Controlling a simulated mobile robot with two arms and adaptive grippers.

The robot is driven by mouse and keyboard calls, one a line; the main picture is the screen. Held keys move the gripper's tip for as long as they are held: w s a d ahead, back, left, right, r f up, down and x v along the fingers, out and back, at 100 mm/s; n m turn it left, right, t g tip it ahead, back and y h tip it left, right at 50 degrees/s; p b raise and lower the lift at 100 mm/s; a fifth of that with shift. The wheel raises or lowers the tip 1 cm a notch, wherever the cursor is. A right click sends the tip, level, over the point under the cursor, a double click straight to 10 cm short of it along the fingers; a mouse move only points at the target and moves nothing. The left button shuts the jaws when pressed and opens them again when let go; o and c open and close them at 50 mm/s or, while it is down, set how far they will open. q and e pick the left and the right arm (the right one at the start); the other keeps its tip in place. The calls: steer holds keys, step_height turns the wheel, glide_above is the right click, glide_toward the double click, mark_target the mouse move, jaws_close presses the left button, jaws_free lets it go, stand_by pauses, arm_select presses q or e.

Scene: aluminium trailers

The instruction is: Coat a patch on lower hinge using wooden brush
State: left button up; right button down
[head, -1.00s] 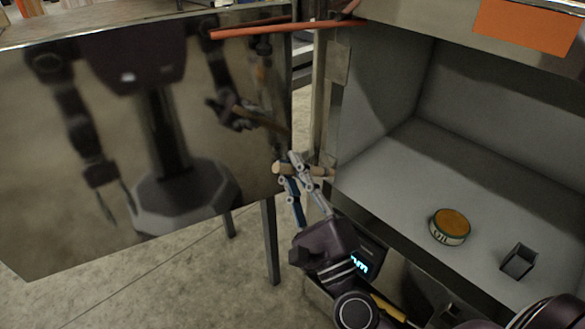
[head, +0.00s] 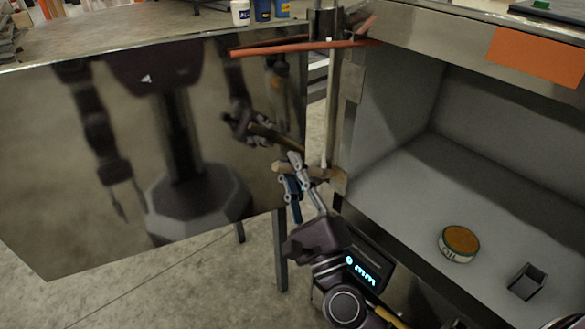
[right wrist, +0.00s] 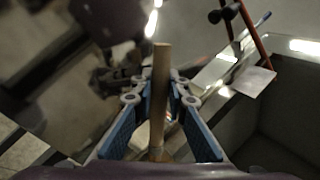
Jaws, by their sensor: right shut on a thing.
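My right gripper (head: 293,180) is shut on the wooden brush (head: 318,172), between the open shiny door (head: 150,190) and the cabinet's left front edge. The brush lies almost level, with one end pointing right at the lower hinge (head: 339,182). I cannot tell whether it touches the hinge. In the right wrist view the brush (right wrist: 160,90) stands between the two blue finger pads. Any coating on the hinge is too small to make out. My left gripper does not show directly; only reflections of my arms appear in the door.
A round tin with an orange-brown top (head: 459,243) and a small dark open box (head: 526,281) stand on the cabinet floor. An upper hinge (head: 353,86) sits higher on the frame.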

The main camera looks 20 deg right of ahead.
steer(key=shift+s+d+f, duration=0.1)
steer(key=shift+s, duration=0.25)
steer(key=s, duration=0.1)
steer(key=s+d, duration=0.1)
steer(key=s, duration=0.1)
steer(key=shift+d+b, duration=0.1)
steer(key=shift+b, duration=0.3)
steer(key=s+a, duration=0.2)
steer(key=a, duration=0.3)
steer(key=shift+a, duration=0.45)
steer(key=a, duration=0.1)
steer(key=s+a, duration=0.1)
steer(key=shift+a, duration=0.3)
steer(key=shift+p, duration=0.35)
stand_by(0.6)
